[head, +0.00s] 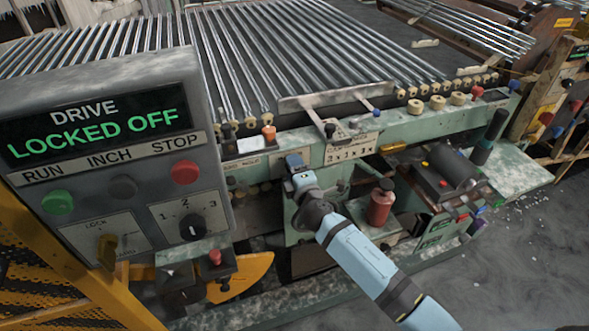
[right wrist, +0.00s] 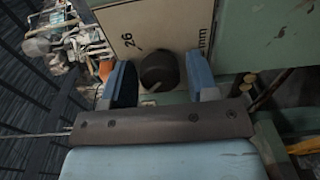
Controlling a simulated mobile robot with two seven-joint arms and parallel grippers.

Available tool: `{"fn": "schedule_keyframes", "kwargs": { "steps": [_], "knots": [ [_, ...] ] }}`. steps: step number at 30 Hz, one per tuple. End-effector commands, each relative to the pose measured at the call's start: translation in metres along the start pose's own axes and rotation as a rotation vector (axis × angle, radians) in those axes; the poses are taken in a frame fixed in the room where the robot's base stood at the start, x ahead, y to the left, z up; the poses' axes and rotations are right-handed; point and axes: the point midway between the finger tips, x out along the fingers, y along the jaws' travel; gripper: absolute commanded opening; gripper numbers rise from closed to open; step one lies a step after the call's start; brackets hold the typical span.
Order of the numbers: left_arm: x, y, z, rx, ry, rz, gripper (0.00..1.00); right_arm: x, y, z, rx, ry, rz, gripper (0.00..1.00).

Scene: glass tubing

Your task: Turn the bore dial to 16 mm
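The bore dial's dark round knob (right wrist: 160,70) shows in the right wrist view, in front of a cream scale plate (right wrist: 160,25) that reads "26" and "mm". A short pale mark on the knob's near side points to the lower left. The rest of the scale is hidden. My right gripper (right wrist: 161,84) is open, with one blue finger on each side of the knob and a narrow gap to each. In the head view my right gripper (head: 294,163) is at the green machine front and hides the dial. My left gripper is not in view.
A grey control box (head: 120,150) reading "DRIVE LOCKED OFF" stands at the left, on a yellow guard (head: 50,270). A red bottle (head: 381,203) stands just right of my right arm. Glass tubes (head: 300,45) lie across the machine above. Open floor (head: 510,260) is at lower right.

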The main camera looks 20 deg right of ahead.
Motion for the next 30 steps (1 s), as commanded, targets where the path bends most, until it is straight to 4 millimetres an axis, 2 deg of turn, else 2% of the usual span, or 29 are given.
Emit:
{"fn": "schedule_keyframes", "kwargs": {
  "steps": [10,14,17,24,30],
  "knots": [
    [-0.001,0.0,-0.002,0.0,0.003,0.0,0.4,-0.001,0.0,0.0,0.002,0.0,0.0,0.65],
    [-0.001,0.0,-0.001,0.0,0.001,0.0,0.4,-0.013,0.0,0.0,0.003,0.0,0.0,0.65],
    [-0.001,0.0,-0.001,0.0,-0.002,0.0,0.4,-0.031,-0.001,0.0,0.003,0.0,-0.002,0.65],
    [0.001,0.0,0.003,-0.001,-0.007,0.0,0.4,-0.088,-0.001,0.0,0.002,0.0,-0.002,0.65],
    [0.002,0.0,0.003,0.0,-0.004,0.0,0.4,-0.122,-0.001,0.0,0.002,-0.001,-0.002,0.65]
  ]
}}
